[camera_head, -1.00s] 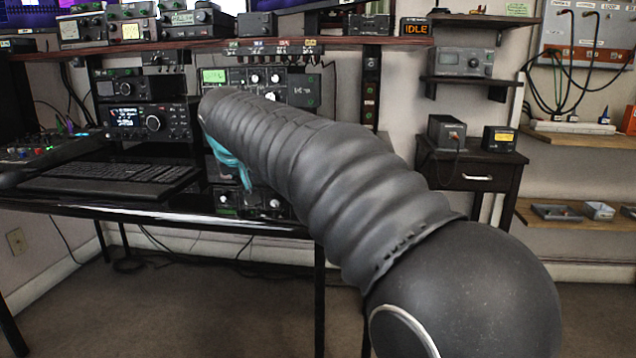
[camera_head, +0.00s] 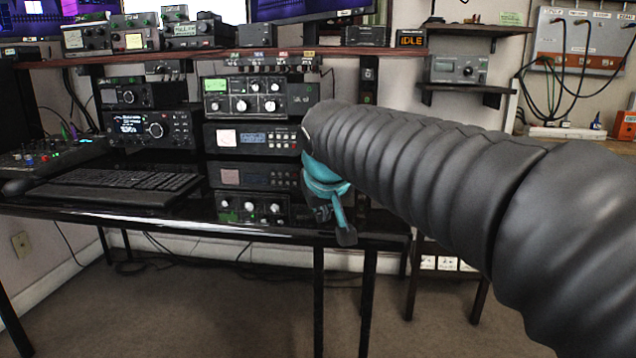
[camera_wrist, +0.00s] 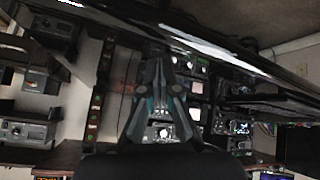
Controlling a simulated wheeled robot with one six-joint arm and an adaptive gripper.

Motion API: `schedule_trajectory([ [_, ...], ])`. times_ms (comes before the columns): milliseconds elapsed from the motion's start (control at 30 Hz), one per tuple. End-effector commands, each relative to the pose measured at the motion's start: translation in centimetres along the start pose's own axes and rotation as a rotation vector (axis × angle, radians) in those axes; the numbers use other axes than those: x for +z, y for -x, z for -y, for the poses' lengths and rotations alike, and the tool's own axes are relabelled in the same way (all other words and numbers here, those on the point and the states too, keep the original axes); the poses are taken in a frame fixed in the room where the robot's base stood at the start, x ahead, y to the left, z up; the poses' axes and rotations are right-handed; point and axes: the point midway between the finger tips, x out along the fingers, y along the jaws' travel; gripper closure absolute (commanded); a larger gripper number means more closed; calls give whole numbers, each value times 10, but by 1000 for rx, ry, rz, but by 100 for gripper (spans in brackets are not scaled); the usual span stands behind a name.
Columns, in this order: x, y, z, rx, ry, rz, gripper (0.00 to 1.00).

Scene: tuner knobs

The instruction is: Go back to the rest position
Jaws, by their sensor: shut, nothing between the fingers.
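My gripper (camera_head: 345,236) hangs at the front right of the glossy black desk (camera_head: 150,218), below the teal wrist part of my arm. In the wrist view my gripper (camera_wrist: 162,60) points up the picture, its dark fingers together with nothing seen between them. The tuner with knobs (camera_head: 243,104) stands at the back of the desk, a lit green meter at its upper left. A grey unit with a display (camera_head: 255,139) sits under it. My gripper is in front of and to the right of both, apart from them. My arm hides the right part of the scene.
A keyboard (camera_head: 115,187) and a mixer (camera_head: 45,160) lie on the left of the desk. Radios (camera_head: 150,127) stand behind them. A shelf (camera_head: 200,53) with several devices runs above. The floor (camera_head: 210,310) in front is clear.

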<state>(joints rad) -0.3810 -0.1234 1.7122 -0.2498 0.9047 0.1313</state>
Motion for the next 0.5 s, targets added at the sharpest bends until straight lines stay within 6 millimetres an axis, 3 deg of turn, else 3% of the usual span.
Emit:
schedule_trajectory([
  [33, 21, 15, -17, 6, -28, 17, 100],
  [200, 98, 41, -47, 12, -106, 75, 100],
  [500, 235, 70, -63, 16, -252, 162, 100],
])
